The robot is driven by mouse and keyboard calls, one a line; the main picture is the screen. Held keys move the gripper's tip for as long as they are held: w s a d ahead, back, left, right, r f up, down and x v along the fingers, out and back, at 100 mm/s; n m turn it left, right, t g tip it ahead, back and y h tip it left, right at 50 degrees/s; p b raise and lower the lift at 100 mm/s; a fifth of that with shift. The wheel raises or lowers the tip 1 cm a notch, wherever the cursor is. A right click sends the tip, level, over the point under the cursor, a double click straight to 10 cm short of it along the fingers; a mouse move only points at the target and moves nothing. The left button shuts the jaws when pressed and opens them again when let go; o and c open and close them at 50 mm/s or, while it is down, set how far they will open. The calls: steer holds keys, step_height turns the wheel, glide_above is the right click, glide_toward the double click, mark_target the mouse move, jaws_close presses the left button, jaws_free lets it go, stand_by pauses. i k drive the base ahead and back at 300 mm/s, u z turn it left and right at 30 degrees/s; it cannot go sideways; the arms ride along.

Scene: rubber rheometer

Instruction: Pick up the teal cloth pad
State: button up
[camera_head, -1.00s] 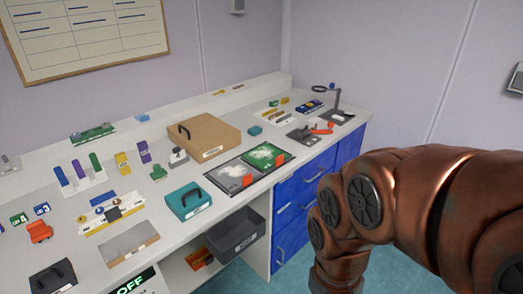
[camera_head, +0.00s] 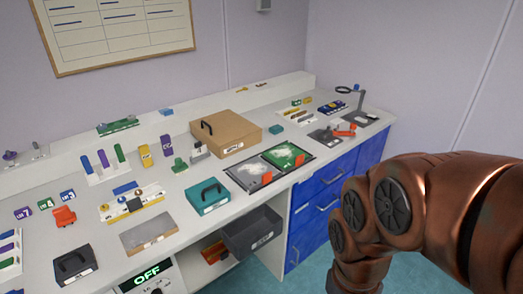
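A small teal pad (camera_head: 276,129) lies flat on the white bench, just right of the brown box. It looks like the teal cloth pad, but it is too small to make out its fabric. My copper-coloured arm fills the right side, in front of the blue drawers. My gripper is out of the picture, so its fingers are hidden.
The brown box (camera_head: 225,135) stands left of the pad. Two trays, one with a green mat (camera_head: 284,156), lie in front. A magnifier stand (camera_head: 357,101) and an orange-handled tool (camera_head: 340,132) are to the right. A grey bin (camera_head: 252,233) sits below the bench top.

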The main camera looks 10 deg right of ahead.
mark_target(277, 129)
steer(key=z, duration=1.1)
steer(key=i, duration=2.35)
steer(key=u, duration=3.35)
